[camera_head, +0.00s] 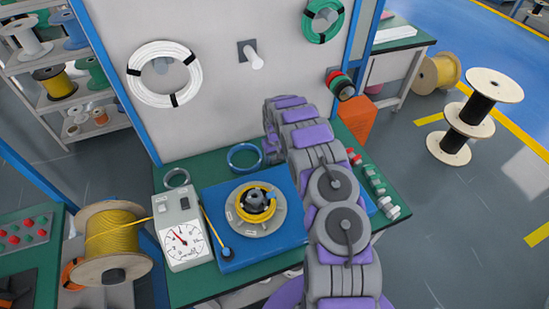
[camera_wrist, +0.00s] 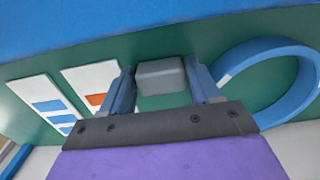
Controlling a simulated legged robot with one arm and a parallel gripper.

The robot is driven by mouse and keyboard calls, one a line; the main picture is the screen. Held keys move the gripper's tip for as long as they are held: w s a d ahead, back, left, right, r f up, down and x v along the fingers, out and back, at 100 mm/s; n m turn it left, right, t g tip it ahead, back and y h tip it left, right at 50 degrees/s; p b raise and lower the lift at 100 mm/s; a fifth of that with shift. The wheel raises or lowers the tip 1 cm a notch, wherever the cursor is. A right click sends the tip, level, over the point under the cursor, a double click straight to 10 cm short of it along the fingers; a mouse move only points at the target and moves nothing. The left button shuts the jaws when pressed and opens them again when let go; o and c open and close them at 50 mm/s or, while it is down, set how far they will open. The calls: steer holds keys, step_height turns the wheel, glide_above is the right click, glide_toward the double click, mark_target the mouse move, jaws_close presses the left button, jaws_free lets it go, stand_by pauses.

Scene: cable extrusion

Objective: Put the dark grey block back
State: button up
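In the wrist view a small grey block (camera_wrist: 162,76) sits between the two fingertips of my gripper (camera_wrist: 160,80). The fingers stand apart, one on each side of the block, close to its side faces. I cannot tell whether they press on it. Green table surface shows around the block. In the head view my purple and grey arm reaches over the workbench, and its far end hides the fingers and this block. A dark grey hub (camera_head: 256,199) stands in the middle of a yellow coil on the blue base plate (camera_head: 215,192).
A blue ring (camera_wrist: 275,95) lies right of my gripper; it also shows on the bench in the head view (camera_head: 243,158). White cards (camera_wrist: 48,103) lie to the left. A dial gauge (camera_head: 184,235), yellow spool (camera_head: 112,240) and orange bin (camera_head: 358,120) stand around the bench.

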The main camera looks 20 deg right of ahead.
steer(key=shift+o, duration=0.2)
steer(key=shift+d, duration=0.4)
steer(key=shift+a, duration=0.25)
step_height(320, 180, up, 14)
steer(key=p, duration=0.2)
steer(key=s+a+r, duration=0.2)
steer(key=s+r, duration=0.5)
steer(key=r, duration=0.1)
steer(key=s+a+r, duration=0.3)
steer(key=s+r, duration=0.4)
steer(key=r, duration=0.1)
steer(key=s+a+r, duration=0.2)
steer(key=s, duration=1)
steer(key=s+a+r+g, duration=0.1)
steer(key=s+a+r, duration=0.2)
steer(key=s, duration=0.9)
steer(key=s+a+r, duration=0.3)
steer(key=s, duration=0.9)
steer(key=shift+a+r+g, duration=0.2)
steer(key=shift+a+g, duration=0.05)
steer(key=shift+g, duration=0.15)
steer(key=shift+w, duration=0.1)
